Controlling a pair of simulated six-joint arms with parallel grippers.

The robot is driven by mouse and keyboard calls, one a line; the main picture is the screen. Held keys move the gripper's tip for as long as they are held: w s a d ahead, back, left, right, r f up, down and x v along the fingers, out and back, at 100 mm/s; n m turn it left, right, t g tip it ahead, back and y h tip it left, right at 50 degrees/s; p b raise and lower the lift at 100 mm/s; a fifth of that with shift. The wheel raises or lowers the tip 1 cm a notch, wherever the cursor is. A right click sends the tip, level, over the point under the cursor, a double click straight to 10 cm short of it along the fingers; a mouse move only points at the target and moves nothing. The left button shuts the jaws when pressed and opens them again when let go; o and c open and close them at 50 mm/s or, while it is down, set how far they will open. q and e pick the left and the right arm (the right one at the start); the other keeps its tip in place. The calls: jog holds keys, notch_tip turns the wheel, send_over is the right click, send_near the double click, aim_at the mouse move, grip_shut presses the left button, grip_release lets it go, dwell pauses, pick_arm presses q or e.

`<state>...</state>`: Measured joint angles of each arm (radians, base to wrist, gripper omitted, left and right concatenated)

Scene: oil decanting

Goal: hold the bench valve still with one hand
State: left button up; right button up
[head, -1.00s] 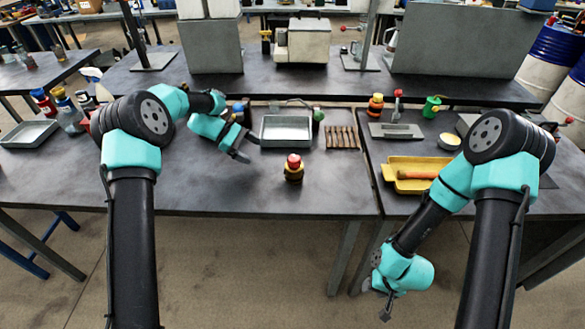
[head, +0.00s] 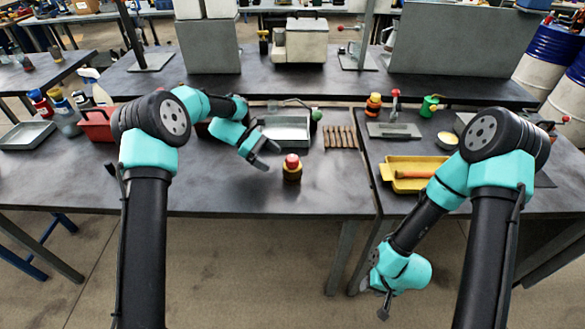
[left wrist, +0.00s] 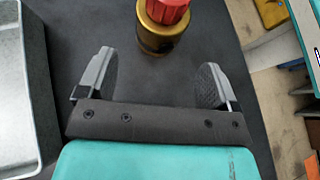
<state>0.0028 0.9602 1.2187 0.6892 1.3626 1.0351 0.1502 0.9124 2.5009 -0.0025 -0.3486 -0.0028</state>
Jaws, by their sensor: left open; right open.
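The bench valve, a small brass-coloured body with a red top (head: 292,168), stands upright on the dark bench. In the left wrist view the valve (left wrist: 160,35) is just beyond the fingertips, roughly in line with the gap between them. My left gripper (head: 271,157) is open and empty, close to the valve's left side and apart from it. Its two fingers also show wide apart in the left wrist view (left wrist: 158,75). My right gripper (head: 385,308) hangs low at the front right, off the bench and far from the valve.
A grey metal tray (head: 288,143) lies behind my left gripper, and several brown rods (head: 341,137) lie right of it. A red bin (head: 97,124) and bottles stand at the left. A yellow tray (head: 396,160) is at the right. The bench around the valve's front and right is clear.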

aim_at(289, 170)
pick_arm(q)
jog(key=shift+x, duration=4.15)
jog(key=shift+c, duration=0.4)
jog(key=c, duration=0.5)
